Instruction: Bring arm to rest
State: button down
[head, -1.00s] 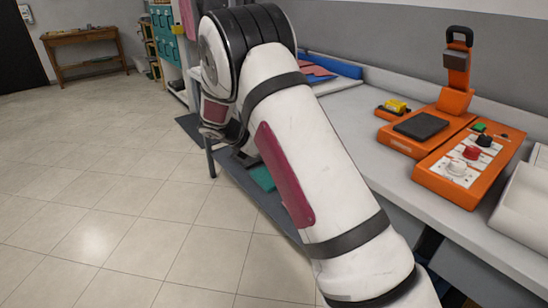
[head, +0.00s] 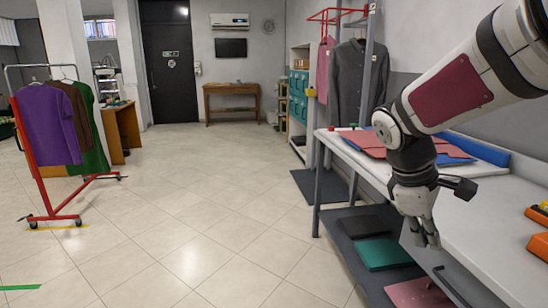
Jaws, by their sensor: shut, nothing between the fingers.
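My gripper (head: 428,240) shows at the right in the head view, at the end of my white arm. It points down, shut and empty, in front of the edge of the white worktable (head: 490,218). Its fingers lie close together. I cannot tell from this view exactly how far the fingers are from the table edge. My arm comes in from the upper right and bends down at the wrist.
Folded red and blue cloths (head: 375,141) lie on the worktable. Its lower shelf (head: 345,243) holds a teal folded item (head: 382,254). An orange device (head: 537,243) is at the right edge. A red garment rack (head: 40,190) stands left. The tiled floor between is clear.

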jog(key=s+a+m+t+y, duration=0.15)
jog(key=s+a+m, duration=0.35)
jog(key=s, duration=0.8)
jog(key=s+a+m+g+y, duration=0.1)
jog(key=s+a+m+y, duration=0.3)
jog(key=s, duration=0.9)
notch_tip(320, 180, up, 15)
jog(key=t+p, duration=0.3)
jog(key=p, duration=1)
jog(key=shift+w+r+h+p, duration=0.15)
jog(key=shift+w+h+p, duration=0.05)
jog(key=shift+h+p, duration=0.15)
